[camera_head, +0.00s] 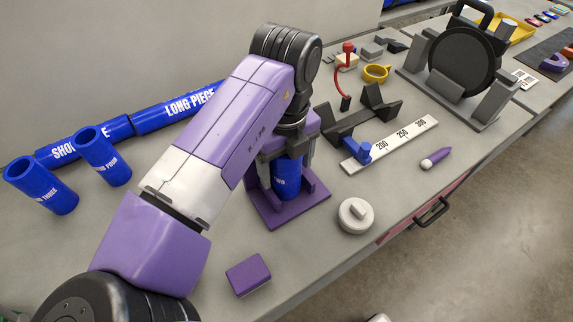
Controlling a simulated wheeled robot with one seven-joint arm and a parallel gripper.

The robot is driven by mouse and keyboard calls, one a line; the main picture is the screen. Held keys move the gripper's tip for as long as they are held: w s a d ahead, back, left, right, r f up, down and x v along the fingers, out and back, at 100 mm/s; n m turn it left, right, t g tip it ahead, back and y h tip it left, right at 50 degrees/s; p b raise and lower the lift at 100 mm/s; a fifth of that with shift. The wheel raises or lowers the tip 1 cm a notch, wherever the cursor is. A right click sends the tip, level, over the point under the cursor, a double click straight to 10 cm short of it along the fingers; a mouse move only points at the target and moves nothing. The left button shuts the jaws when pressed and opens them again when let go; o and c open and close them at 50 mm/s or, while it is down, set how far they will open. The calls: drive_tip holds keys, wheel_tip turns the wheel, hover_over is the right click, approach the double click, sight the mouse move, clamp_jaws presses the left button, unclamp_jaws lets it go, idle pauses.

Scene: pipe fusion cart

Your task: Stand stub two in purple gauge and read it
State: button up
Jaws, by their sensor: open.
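The purple gauge (276,216) stands on the bench near the middle of the view. A blue stub (287,186) is upright in it, with its top hidden behind my gripper. White lettering on the stub is partly covered, so I cannot read its full name. My gripper (286,166) points down over the stub and is open, with its fingers on either side of it. My forearm hides part of the gauge. I cannot tell whether the fingers touch the stub.
Stub three (42,187) and stub four (103,157) stand upright at left. A short piece (85,141) and a long piece (170,110) lie behind. A white ruler (405,136) with a blue slider, a round white object (355,216) and a purple block (248,274) are nearby.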

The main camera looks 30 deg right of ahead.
wheel_tip(320, 180, up, 12)
idle(0.4)
drive_tip(key=shift+s, duration=0.1)
idle(0.4)
